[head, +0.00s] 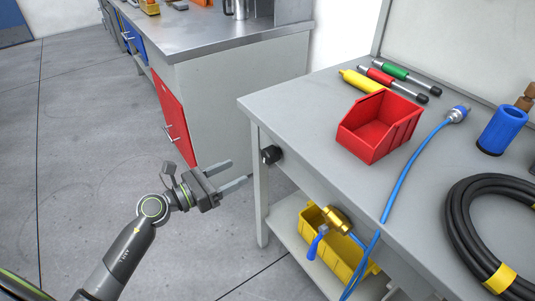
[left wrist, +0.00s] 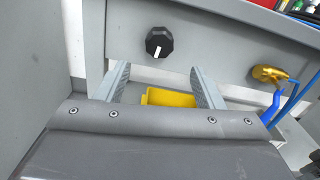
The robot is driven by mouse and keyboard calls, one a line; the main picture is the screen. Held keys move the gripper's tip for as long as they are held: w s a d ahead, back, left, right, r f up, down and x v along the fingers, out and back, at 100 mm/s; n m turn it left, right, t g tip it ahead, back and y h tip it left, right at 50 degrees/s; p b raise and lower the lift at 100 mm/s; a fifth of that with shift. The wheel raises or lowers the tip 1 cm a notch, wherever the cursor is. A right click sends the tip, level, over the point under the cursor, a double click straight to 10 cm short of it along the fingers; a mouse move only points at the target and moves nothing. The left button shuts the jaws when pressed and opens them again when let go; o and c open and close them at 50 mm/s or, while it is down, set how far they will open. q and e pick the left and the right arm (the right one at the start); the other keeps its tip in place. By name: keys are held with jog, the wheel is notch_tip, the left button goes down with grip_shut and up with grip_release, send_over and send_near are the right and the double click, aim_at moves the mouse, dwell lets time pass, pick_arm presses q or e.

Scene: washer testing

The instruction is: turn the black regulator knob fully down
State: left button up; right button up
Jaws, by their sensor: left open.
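The black regulator knob (head: 271,154) sits on the front panel of the grey workbench (head: 300,112), near its left corner. In the left wrist view the knob (left wrist: 159,42) faces me, with a white pointer mark toward its lower edge, slightly left. My left gripper (head: 241,172) is open and empty, just left of the knob in the head view. In the left wrist view its two fingers (left wrist: 158,86) stand apart, one on each side below the knob, not touching it. My right gripper is not in view.
A brass valve (head: 338,220) with a blue lever and blue hose is to the right of the knob. A yellow bin (head: 342,255) is on the lower shelf. A red bin (head: 378,128) and black hose coil (head: 470,225) are on top. Floor at left is free.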

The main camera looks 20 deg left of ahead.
aim_at(265, 157)
pick_arm(q)
jog(key=x, duration=1)
jog(key=shift+w+d, duration=0.45)
jog(key=shift+w, duration=0.15)
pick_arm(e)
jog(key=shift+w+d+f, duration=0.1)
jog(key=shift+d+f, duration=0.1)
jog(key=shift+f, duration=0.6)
pick_arm(q)
jog(key=shift+c, duration=0.2)
jog(key=c, duration=0.9)
